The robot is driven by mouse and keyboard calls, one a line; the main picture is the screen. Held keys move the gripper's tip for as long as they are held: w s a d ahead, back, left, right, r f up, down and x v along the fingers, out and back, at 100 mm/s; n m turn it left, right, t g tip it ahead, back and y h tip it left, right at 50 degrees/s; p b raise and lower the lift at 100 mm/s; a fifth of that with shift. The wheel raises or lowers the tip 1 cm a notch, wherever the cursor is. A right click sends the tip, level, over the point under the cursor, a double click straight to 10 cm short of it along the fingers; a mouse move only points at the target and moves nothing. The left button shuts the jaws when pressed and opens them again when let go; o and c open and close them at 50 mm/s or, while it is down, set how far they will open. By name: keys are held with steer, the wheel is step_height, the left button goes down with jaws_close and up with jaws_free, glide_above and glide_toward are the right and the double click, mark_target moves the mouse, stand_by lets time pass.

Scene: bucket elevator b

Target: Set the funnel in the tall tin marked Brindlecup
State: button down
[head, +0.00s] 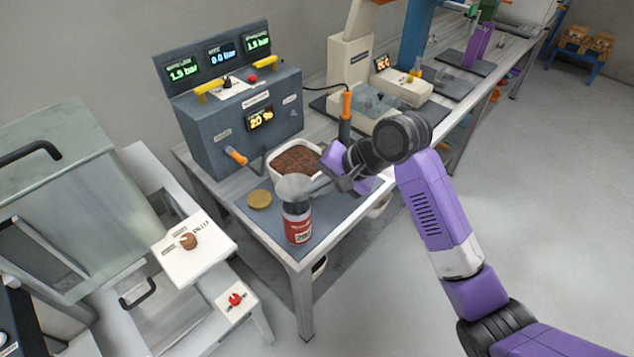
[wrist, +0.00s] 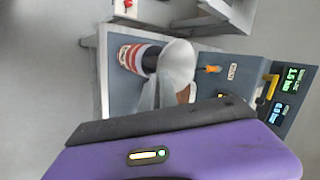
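The pale grey funnel (head: 293,187) is at my gripper (head: 322,188), which appears shut on its near side. In the wrist view the funnel (wrist: 178,58) shows as a wide cone, with grey fingers reaching to it. A tall red tin with white markings and a dark upper part (head: 298,230) stands upright below the funnel, near the table's front corner. The tin also shows in the wrist view (wrist: 130,58). Its lettering is too small to read surely. The funnel hides the tin's mouth, and I cannot tell whether its spout is inside.
A white tub of brown grounds (head: 272,153) stands behind the funnel, and a round gold lid (head: 259,199) lies left of it on the grey mat (head: 270,225). A dark control machine (head: 240,120) stands at the back. The table's front edge is close to the tin.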

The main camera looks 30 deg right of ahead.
steer(key=shift+f+b, duration=0.75)
steer(key=shift+f, duration=1.5)
steer(key=c, duration=1.6)
jaws_free()
steer(key=shift+o, duration=0.2)
step_height(320, 180, up, 8)
steer(key=p, duration=0.5)
